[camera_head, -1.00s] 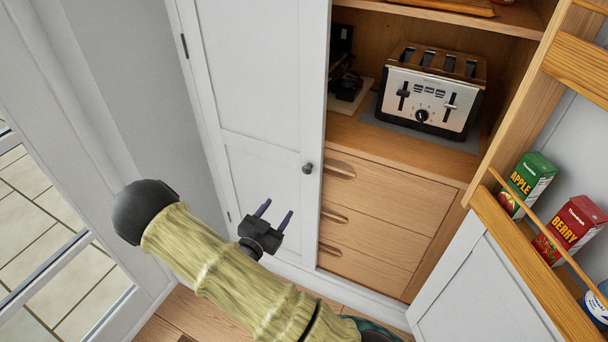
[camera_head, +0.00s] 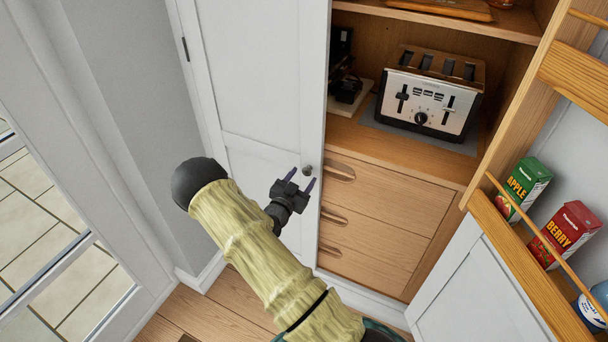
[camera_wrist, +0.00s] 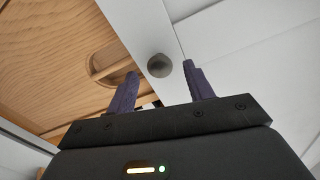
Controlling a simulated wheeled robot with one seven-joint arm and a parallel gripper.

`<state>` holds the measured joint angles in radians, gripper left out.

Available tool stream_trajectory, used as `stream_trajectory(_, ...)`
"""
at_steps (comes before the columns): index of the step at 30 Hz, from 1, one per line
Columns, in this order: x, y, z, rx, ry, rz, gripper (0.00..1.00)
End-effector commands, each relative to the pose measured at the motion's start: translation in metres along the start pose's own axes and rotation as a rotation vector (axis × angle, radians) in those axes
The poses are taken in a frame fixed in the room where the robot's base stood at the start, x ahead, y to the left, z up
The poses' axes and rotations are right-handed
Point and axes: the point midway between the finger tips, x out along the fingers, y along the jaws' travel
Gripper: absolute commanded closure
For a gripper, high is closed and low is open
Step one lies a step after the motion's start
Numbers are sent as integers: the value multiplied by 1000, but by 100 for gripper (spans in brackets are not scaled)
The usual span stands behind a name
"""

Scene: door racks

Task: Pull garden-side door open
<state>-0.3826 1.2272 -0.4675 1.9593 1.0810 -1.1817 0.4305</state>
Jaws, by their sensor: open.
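The closed white cabinet door (camera_head: 258,90) on the left side of the cupboard carries a small round dark knob (camera_head: 307,170) near its right edge. My gripper (camera_head: 301,176) is open, with its two purple fingers pointing at the knob from below. In the wrist view the knob (camera_wrist: 159,66) shows just beyond and between the fingertips (camera_wrist: 160,72). The fingers do not appear to touch it. The glazed door at the far left (camera_head: 75,225) is the one with tiles seen through its panes; which door is garden-side is not marked.
The right cupboard door (camera_head: 480,290) stands open, with a wooden rack (camera_head: 530,245) holding cartons. Wooden drawers (camera_head: 380,210) and a toaster (camera_head: 430,95) fill the open half. Bare floor (camera_head: 215,305) lies below.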

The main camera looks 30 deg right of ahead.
Motion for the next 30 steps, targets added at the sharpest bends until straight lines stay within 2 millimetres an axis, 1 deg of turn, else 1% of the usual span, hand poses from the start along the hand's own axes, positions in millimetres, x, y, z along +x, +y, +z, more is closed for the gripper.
stream_trajectory(1,7,0,-1,1,1,0,48)
stream_trajectory(5,17,0,0,1,0,-1,48)
stream_trajectory(14,19,0,0,0,0,-1,48)
stream_trajectory(15,19,0,0,0,0,-1,56)
stream_trajectory(17,19,0,0,0,0,-1,67)
stream_trajectory(21,19,0,0,1,0,-1,95)
stream_trajectory(22,19,0,0,1,0,-1,100)
stream_trajectory(30,16,-1,0,1,1,3,100)
